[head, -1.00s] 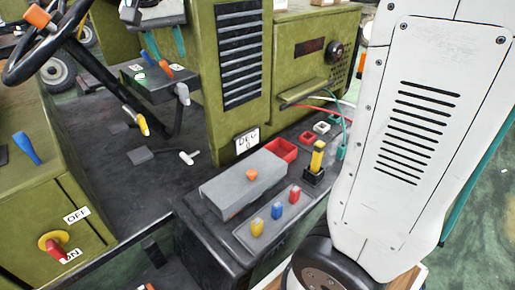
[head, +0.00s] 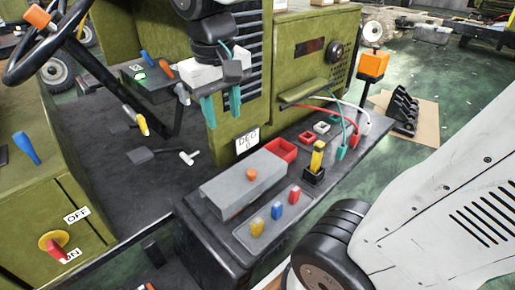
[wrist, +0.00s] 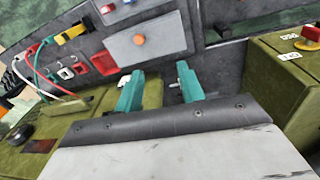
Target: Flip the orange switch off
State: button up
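An orange-red rotary handle (head: 58,246) on a yellow disc is on the side of the green housing at lower left in the head view. Its red end points down toward the ON label (head: 70,255); the OFF label (head: 77,214) is above. The handle and disc also show at the right edge of the wrist view (wrist: 311,35). My gripper (head: 221,104) is open and empty in front of the black-slatted green panel, well to the right of the handle. Its two teal fingers stand apart in the wrist view (wrist: 160,84).
A grey box (head: 243,184) with an orange knob, small coloured levers (head: 277,210) and cables (head: 340,117) occupy the bench. A steering wheel (head: 45,35) is at upper left. An orange box (head: 374,63) stands at right. Dark floor (head: 120,180) lies between housing and bench.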

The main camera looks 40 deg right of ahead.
jog(key=s+f+y, duration=0.1)
jog(key=s+f, duration=0.3)
jog(key=s, duration=0.5)
jog(key=shift+s+d+f+n, duration=0.15)
jog(key=shift+s+d+n, duration=0.15)
jog(key=shift+n, duration=0.1)
jog(key=shift+s+d+t, duration=0.25)
jog(key=shift+s+t, duration=0.05)
jog(key=shift+s, duration=0.6)
jog(key=shift+s, duration=0.1)
jog(key=shift+c, duration=0.3)
